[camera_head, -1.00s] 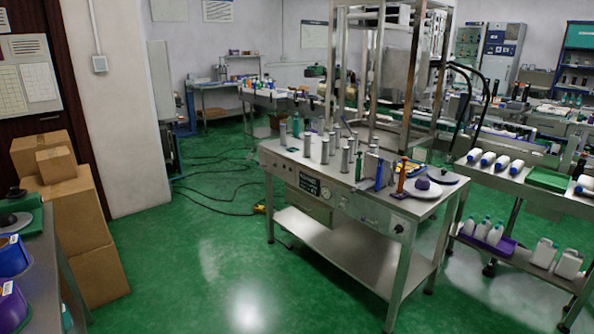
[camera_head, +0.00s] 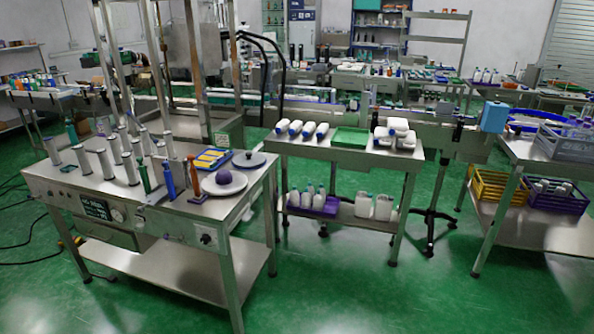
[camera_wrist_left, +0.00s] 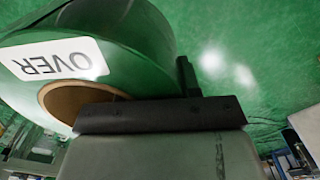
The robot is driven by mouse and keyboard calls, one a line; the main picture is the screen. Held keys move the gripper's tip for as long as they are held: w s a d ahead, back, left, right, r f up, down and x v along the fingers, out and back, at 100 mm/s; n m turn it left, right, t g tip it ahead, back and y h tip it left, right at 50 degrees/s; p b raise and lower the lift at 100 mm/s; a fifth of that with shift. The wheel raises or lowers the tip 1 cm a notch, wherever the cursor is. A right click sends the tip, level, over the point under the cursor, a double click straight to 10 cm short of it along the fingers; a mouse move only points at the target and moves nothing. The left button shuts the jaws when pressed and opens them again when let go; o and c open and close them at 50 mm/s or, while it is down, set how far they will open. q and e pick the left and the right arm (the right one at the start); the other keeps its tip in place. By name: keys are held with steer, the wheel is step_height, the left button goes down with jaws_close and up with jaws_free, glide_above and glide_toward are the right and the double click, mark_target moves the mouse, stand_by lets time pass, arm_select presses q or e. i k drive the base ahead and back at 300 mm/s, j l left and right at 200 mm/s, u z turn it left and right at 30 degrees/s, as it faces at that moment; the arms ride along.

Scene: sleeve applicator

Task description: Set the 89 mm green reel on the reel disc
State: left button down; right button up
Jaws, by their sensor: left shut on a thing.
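The green reel (camera_wrist_left: 150,35) fills the upper left of the left wrist view, with a brown core and a white label reading "OVER" upside down. My left gripper (camera_wrist_left: 165,112) is shut on the reel, its dark finger crossing the edge of the core. In the head view, a pale grey disc (camera_head: 236,189) lies on the steel table's right end, with a small purple thing (camera_head: 223,177) on it. A darker grey disc with a knob (camera_head: 248,160) lies behind it. I cannot tell for certain which is the reel disc. Neither gripper shows in the head view.
The steel table (camera_head: 95,190) carries several upright metal cylinders (camera_head: 129,168), blue and orange upright tools (camera_head: 195,177) and a yellow-and-blue tray (camera_head: 209,159). A shelf cart (camera_head: 300,150) with bottles stands right of it. Green floor (camera_head: 340,290) is open in front.

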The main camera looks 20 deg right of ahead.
mark_target(224, 181)
steer(key=i+l+z, duration=0.5)
steer(key=i+z, duration=0.25)
steer(key=i+l+z, duration=0.1)
steer(key=i+z, duration=0.25)
steer(key=i+l+u, duration=0.1)
steer(key=i+u, duration=0.3)
steer(key=i+l+u, duration=0.2)
steer(key=i+u, duration=0.2)
steer(key=i+l+u, duration=0.25)
steer(key=u, duration=0.15)
